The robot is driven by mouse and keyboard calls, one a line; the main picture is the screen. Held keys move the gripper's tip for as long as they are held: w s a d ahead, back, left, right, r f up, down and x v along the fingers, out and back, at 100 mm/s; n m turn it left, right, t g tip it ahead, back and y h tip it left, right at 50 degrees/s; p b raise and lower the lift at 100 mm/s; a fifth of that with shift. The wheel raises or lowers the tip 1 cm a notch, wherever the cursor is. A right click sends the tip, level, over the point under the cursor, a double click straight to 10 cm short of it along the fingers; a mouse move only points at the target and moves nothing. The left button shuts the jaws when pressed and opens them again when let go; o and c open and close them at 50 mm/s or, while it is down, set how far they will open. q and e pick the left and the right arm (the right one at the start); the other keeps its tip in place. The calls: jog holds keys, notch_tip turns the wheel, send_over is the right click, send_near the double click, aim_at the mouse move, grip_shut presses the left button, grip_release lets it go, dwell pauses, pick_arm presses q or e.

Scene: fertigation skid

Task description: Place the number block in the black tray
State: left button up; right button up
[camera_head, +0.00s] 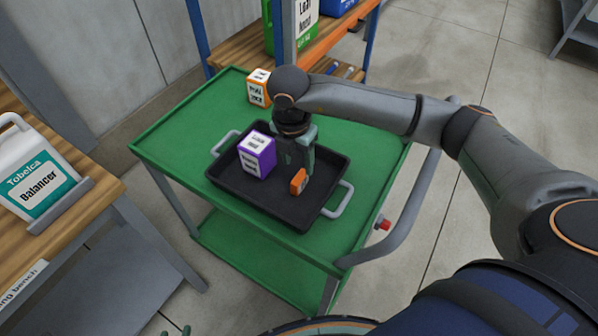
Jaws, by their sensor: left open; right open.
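The black tray (315,211) with pale grey handles sits on the green cart top. A small orange block (299,182), which may be the number block, stands inside it toward the right; no number is legible. A purple and white box (257,155) stands in the tray to the left of it. My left gripper (176,330) shows only as green fingertips at the bottom edge, open and away from the cart.
An orange and white box (258,90) stands on the green cart (187,130) behind the tray. A wooden shelf with a green jug (299,38) is behind. A white Balancer jug (33,172) stands on the left bench. The cart's left side is clear.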

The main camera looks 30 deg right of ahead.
aim_at(296, 181)
jog(key=shift+s+a+r, duration=0.1)
jog(key=shift+a+r, duration=0.05)
jog(key=shift+r, duration=1.05)
jog(key=shift+s+a+r, duration=0.1)
jog(key=shift+r, duration=1.05)
